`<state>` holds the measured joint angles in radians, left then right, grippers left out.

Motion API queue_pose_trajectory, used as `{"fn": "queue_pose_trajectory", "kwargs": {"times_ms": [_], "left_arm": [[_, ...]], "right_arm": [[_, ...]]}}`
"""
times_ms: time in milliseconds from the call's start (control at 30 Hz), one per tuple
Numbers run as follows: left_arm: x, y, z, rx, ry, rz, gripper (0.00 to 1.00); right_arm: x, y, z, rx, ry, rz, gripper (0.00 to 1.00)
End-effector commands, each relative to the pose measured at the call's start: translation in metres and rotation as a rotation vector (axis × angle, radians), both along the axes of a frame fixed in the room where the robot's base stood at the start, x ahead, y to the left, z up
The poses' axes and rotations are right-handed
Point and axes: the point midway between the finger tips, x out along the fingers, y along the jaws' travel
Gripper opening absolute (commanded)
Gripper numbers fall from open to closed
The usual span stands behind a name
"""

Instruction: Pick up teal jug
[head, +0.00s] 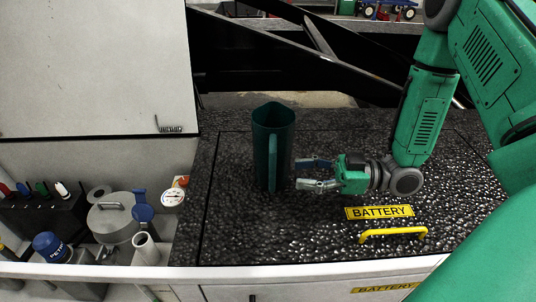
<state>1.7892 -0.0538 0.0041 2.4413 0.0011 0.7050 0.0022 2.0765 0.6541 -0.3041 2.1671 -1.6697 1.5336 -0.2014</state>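The teal jug (284,146) stands upright on the dark textured deck (232,217) in the middle of the head view. Its handle faces toward me and its open top shows. My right gripper (301,174) comes in from the right, low beside the jug. Its fingers are spread apart and point left at the jug's right side, with the tips very close to it. I cannot tell whether the tips touch the jug. My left gripper is not in the view.
A yellow handle (393,232) and a BATTERY label (379,212) are at the deck's front right. A recess at the left holds a metal canister (112,219), a gauge (173,197) and a blue-capped bottle (50,246). A white panel (95,70) rises at the back left. Dark beams cross behind the deck.

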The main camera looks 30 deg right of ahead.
Motion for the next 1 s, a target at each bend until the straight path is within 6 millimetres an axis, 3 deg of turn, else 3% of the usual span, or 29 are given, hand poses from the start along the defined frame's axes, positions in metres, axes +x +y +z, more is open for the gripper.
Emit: {"fn": "queue_pose_trajectory", "kwargs": {"times_ms": [267, 600, 900, 1000], "left_arm": [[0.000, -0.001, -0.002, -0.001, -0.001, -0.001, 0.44], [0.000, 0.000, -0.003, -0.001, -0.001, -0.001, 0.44], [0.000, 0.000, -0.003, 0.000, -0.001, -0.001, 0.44], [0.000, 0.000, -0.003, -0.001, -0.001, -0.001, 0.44]], "right_arm": [[0.015, 0.021, 0.000, 0.000, 0.001, 0.000, 0.38], [0.040, 0.062, 0.004, -0.005, 0.002, 0.002, 0.38], [0.043, 0.061, 0.003, 0.000, 0.001, -0.001, 0.38], [0.043, 0.061, 0.003, 0.001, 0.001, -0.001, 0.03]]}}
